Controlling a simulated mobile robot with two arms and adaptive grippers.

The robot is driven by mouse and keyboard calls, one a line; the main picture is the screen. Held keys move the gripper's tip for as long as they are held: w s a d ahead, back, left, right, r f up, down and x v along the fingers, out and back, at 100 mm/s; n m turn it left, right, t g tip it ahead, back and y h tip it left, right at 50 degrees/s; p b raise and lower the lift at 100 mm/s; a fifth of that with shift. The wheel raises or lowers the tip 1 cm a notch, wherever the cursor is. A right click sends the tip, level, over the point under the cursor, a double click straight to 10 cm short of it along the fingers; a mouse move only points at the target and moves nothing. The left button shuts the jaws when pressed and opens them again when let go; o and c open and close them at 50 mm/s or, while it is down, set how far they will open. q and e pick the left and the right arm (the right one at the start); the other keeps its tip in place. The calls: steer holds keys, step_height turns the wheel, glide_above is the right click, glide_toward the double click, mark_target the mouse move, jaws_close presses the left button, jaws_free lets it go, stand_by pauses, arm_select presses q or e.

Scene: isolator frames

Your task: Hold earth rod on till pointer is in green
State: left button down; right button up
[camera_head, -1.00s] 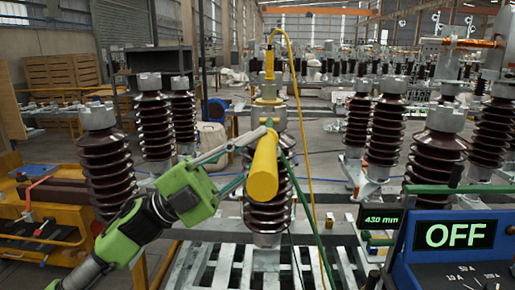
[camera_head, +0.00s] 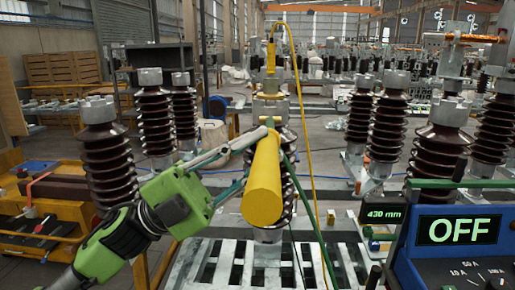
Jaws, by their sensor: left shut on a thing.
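My left gripper (camera_head: 248,162) is shut on the thick yellow earth rod (camera_head: 262,185), whose near end points toward me. The rod's far end meets the yellow and metal fitting on top of the brown ribbed insulator (camera_head: 288,205) in the middle; I cannot tell whether they touch. A blue meter box (camera_head: 408,250) at the lower right has a display (camera_head: 459,230) reading OFF. Part of its dial (camera_head: 478,272) with ampere marks shows at the bottom edge. I see no clear pointer or green zone. My right gripper is not in view.
A yellow cable (camera_head: 307,140) and a green cable (camera_head: 305,195) hang beside the central insulator. A pale slatted frame (camera_head: 205,272) lies below it. More brown insulators stand left (camera_head: 106,160) and right (camera_head: 438,160). A small display (camera_head: 384,214) reads 430 mm.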

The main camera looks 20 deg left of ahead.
arm_select(q)
steer(key=shift+s+d+b, duration=0.2)
steer(key=shift+s, duration=0.6)
steer(key=shift+s+d+b, duration=0.2)
steer(key=shift+s+d, duration=0.05)
steer(key=shift+s, duration=0.55)
steer(key=shift+s+d+b, duration=0.2)
steer(key=shift+s, duration=0.6)
steer(key=w+a+f+n+t+y, duration=0.3)
steer(key=f+t, duration=0.2)
steer(key=f, duration=0.4)
steer(key=w+a+f+n+t+y, duration=0.2)
steer(key=w+f+n+t+y, duration=0.15)
steer(key=f, duration=0.45)
steer(key=s+f+n+t+y, duration=0.3)
steer(key=s+f+y, duration=0.1)
steer(key=f+y, duration=0.4)
steer(key=s+a+f+n+t+y, duration=0.1)
steer(key=s+f+n+t+y, duration=0.3)
steer(key=f+y, duration=0.4)
step_height(320, 180, down, 5)
steer(key=shift+r, duration=0.2)
steer(key=shift+a, duration=0.1)
